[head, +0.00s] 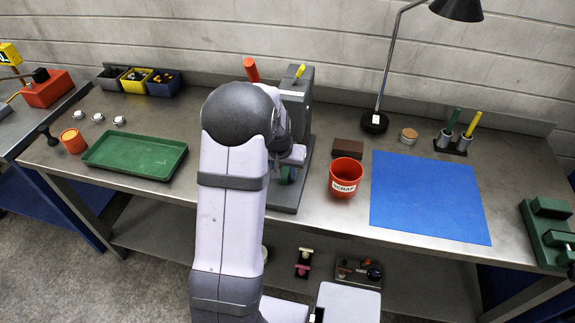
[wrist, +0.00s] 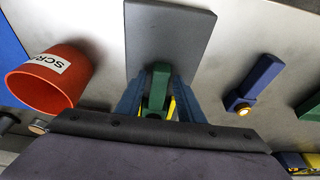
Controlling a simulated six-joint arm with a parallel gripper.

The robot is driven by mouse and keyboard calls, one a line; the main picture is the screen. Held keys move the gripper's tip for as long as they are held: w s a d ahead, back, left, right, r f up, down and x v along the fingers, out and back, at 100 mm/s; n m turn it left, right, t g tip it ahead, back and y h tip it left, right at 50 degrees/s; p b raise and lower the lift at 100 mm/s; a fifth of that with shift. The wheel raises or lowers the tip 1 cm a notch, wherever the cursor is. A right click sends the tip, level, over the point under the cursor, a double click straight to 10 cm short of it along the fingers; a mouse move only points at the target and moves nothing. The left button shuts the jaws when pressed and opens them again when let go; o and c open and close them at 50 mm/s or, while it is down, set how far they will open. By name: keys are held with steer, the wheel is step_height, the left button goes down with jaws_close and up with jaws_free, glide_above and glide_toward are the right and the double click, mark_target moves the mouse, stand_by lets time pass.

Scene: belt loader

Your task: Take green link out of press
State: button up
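The green link (wrist: 160,84) shows in the wrist view between the two blue fingers of my gripper (wrist: 160,92). The fingers stand close on either side of it; I cannot tell whether they touch it. In the head view the press (head: 297,100) is a grey machine with a red-handled lever, partly hidden behind my arm. A bit of green (head: 285,174) shows low at the press, by my gripper. The grey plate (wrist: 168,35) lies beyond the fingertips in the wrist view.
The red scrap bucket (head: 346,177) stands right of the press, near a brown block (head: 347,148). A blue mat (head: 428,197) lies further right, bare. An empty green tray (head: 135,155) lies left of my arm. A lamp (head: 374,121) stands at the back.

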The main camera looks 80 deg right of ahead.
steer(key=shift+c, duration=0.3)
jaws_close()
steer(key=shift+a, duration=0.15)
steer(key=shift+a+b, duration=0.4)
steer(key=shift+a, duration=4.5)
steer(key=shift+o, duration=0.8)
jaws_free()
